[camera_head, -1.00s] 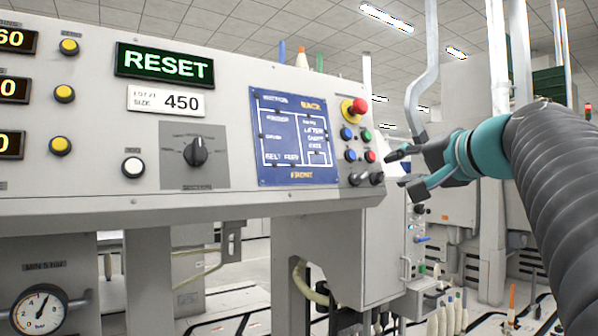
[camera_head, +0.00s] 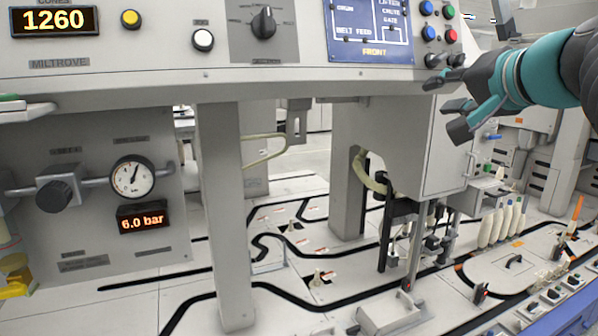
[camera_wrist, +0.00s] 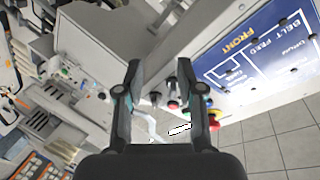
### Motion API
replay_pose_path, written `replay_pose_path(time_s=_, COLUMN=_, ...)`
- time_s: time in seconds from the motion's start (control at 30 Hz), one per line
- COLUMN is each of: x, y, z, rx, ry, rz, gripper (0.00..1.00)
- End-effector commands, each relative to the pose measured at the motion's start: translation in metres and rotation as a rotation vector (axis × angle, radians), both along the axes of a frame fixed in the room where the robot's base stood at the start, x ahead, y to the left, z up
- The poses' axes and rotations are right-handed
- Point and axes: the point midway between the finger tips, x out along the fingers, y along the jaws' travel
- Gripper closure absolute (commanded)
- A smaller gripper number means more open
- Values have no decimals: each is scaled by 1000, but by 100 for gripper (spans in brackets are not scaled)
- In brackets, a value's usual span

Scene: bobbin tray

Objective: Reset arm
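My gripper (camera_head: 449,108) is at the upper right in the head view, beside the lower right corner of the control panel (camera_head: 150,62). Its two dark fingers are spread apart with nothing between them. In the wrist view the open gripper (camera_wrist: 158,72) also shows empty, with the panel's buttons (camera_wrist: 205,108) beyond the fingers on the right. I cannot tell the exact gap between the fingers and the panel. My arm, with a teal wrist and a dark sleeve, enters from the right edge.
A pressure gauge (camera_head: 132,177) and a 6.0 bar display (camera_head: 142,217) are on the left housing. A grey box (camera_head: 432,150) hangs under the panel near my gripper. Several white bobbins (camera_head: 500,222) stand at right. Black tracks (camera_head: 262,287) cross the pale deck below.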

Motion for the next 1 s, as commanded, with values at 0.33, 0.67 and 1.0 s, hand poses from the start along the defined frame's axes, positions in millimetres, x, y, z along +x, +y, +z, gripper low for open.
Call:
replay_pose_path(time_s=0.33, x=-56, y=63, z=-176, rx=-258, ry=348, rz=132, gripper=62)
replay_pose_path(time_s=0.67, x=-142, y=81, z=-324, rx=-581, ry=613, rz=280, gripper=62)
replay_pose_path(time_s=1.0, x=-184, y=73, z=-387, rx=-766, ry=713, rz=351, gripper=62)
